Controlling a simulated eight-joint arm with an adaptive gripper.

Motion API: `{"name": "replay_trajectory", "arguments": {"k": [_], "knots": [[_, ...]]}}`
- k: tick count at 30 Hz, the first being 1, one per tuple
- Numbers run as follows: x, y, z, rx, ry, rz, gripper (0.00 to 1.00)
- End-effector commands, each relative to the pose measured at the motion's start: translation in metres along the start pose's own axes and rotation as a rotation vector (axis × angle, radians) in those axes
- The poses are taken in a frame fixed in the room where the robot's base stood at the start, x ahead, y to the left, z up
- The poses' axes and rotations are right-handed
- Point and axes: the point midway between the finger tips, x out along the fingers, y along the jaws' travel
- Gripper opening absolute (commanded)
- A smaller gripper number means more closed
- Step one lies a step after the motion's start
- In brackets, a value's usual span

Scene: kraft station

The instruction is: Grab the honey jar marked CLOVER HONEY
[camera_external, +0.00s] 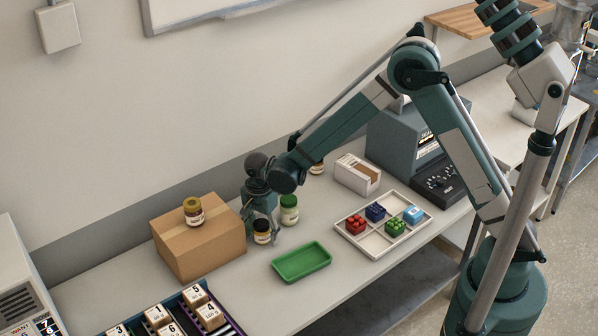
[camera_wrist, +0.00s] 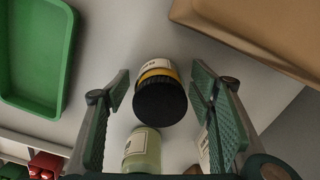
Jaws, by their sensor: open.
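The same jar (camera_external: 262,232) stands on the bench in the external view. A green-lidded jar (camera_external: 289,209) stands just right of it. A jar with a yellowish lid (camera_external: 194,211) stands on the box. Another jar (camera_external: 317,168) is partly hidden behind my arm. I cannot read CLOVER HONEY on any label.
The cardboard box (camera_external: 198,250) is close left of my gripper. A green tray (camera_external: 302,262) lies in front, empty. A white divided tray (camera_external: 372,246) with colored blocks, a small open box (camera_external: 357,176) and a grey machine (camera_external: 405,135) stand to the right.

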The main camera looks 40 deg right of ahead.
Motion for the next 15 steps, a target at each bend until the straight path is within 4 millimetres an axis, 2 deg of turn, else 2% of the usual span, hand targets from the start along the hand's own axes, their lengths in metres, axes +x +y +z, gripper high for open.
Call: {"name": "replay_trajectory", "arguments": {"k": [2, 9, 15], "knots": [[0.0, 0.0, 0.0, 0.0, 0.0, 0.0, 0.52], [-0.0001, 0.0, 0.0, 0.0, 0.0, 0.0, 0.2], [-0.0002, 0.0, 0.0, 0.0, 0.0, 0.0, 0.19]]}}
